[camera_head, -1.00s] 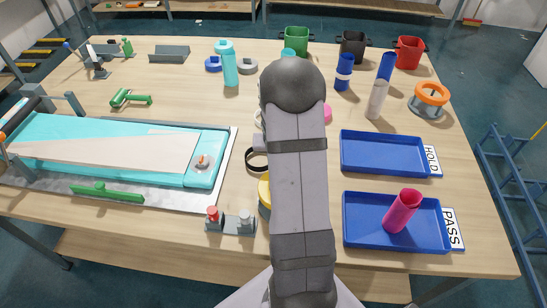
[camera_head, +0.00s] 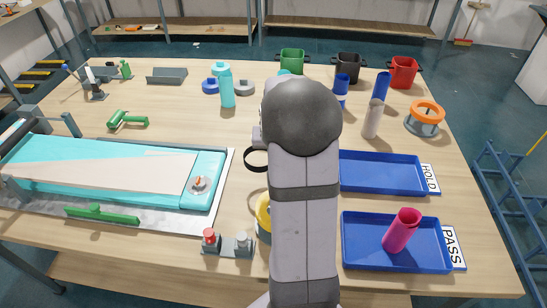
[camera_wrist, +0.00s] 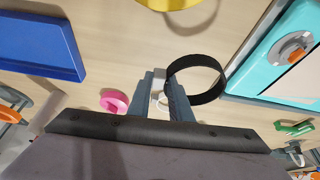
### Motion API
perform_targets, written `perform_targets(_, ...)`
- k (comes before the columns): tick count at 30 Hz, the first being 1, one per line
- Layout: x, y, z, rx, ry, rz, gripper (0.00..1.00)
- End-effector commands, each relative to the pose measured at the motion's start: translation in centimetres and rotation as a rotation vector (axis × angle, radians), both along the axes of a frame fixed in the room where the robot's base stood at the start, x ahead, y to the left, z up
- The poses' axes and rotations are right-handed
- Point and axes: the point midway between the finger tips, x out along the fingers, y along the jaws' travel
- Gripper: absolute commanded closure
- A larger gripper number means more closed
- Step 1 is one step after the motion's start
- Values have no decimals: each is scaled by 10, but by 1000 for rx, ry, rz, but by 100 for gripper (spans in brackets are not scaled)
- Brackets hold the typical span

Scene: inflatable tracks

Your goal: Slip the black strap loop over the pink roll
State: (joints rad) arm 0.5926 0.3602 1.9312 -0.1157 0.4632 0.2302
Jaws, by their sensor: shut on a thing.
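The black strap loop (camera_wrist: 196,78) hangs open as a ring to one side of my gripper (camera_wrist: 164,90), which is shut on its edge in the wrist view. The loop (camera_head: 254,161) also peeks out left of my arm in the head view, apparently above the table. My fingers are hidden behind my arm there.
The blue HOLD tray (camera_head: 383,188) is empty behind the PASS tray. A teal conveyor (camera_head: 208,172) fills the left. A yellow round item (camera_head: 263,215) is partly behind my arm. Bottles and pots stand at the back.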

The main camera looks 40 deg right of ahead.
Motion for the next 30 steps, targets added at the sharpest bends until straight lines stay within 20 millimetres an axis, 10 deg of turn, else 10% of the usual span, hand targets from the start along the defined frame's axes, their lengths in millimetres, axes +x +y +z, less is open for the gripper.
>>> perform_targets(8,-47,-62,38,-2,-2,-159,100)
perform_targets(18,-153,-144,103,-1,-2,-421,100)
perform_targets(30,-283,-146,132,-1,0,-819,100)
